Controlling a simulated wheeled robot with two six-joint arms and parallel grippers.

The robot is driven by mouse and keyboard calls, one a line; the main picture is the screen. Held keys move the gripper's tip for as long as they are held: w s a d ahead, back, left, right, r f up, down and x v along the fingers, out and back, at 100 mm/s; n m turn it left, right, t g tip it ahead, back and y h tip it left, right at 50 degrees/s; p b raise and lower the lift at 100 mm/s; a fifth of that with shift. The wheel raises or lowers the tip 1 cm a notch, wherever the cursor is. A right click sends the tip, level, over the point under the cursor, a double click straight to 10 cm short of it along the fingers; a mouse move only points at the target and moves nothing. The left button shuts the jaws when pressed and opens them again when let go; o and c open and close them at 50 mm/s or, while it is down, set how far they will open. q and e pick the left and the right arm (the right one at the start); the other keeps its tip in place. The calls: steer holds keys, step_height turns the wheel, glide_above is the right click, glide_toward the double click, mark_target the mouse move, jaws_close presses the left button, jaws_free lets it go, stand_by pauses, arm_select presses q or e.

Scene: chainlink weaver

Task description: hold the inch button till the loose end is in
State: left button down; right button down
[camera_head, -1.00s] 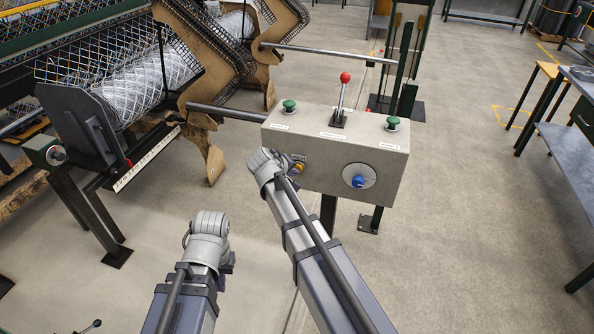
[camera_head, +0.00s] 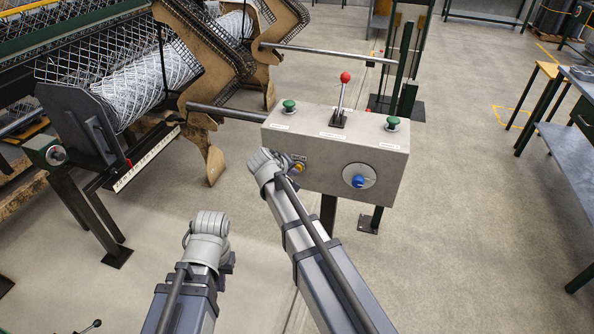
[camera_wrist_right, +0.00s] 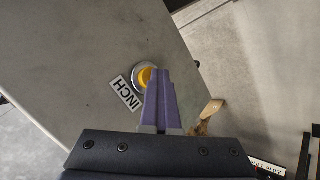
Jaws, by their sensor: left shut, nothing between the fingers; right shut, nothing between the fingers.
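The yellow inch button (camera_wrist_right: 147,78) sits in a pale round ring beside the INCH label (camera_wrist_right: 125,93) in the right wrist view. In the head view it shows as a small yellow spot (camera_head: 299,168) on the control box (camera_head: 335,150). My right gripper (camera_wrist_right: 159,72) is shut and empty, its purple fingertips over the button's edge; I cannot tell how far it is pressed. My left gripper (camera_head: 209,225) is apart from the box, lower left; its fingers are mostly hidden. A wire mesh roll (camera_head: 130,88) lies in the machine; I cannot make out its loose end.
The box also carries two green buttons (camera_head: 288,106) (camera_head: 392,123), a red-knobbed lever (camera_head: 343,92) and a blue knob (camera_head: 358,181). Brown guard plates (camera_head: 197,55) stand left of it. A workbench (camera_head: 570,160) stands at right. Floor between is clear.

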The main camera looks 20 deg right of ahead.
steer(key=shift+s+a, duration=0.1)
stand_by(0.7)
steer(key=shift+s+a, duration=0.4)
steer(key=shift+s, duration=0.2)
steer(key=s+a, duration=0.2)
steer(key=s, duration=0.2)
steer(key=shift+s+a, duration=0.1)
steer(key=shift+a, duration=0.3)
stand_by(0.4)
steer(key=s+a+g+y+p, duration=0.2)
steer(key=s+a, duration=0.4)
steer(key=s, duration=0.5)
steer(key=s+a+g+y+p, duration=0.3)
steer(key=s+a+g+p, duration=0.1)
steer(key=s, duration=0.7)
steer(key=shift+s+a+n+g, duration=0.3)
steer(key=shift+s+a, duration=0.05)
steer(key=shift+a, duration=0.5)
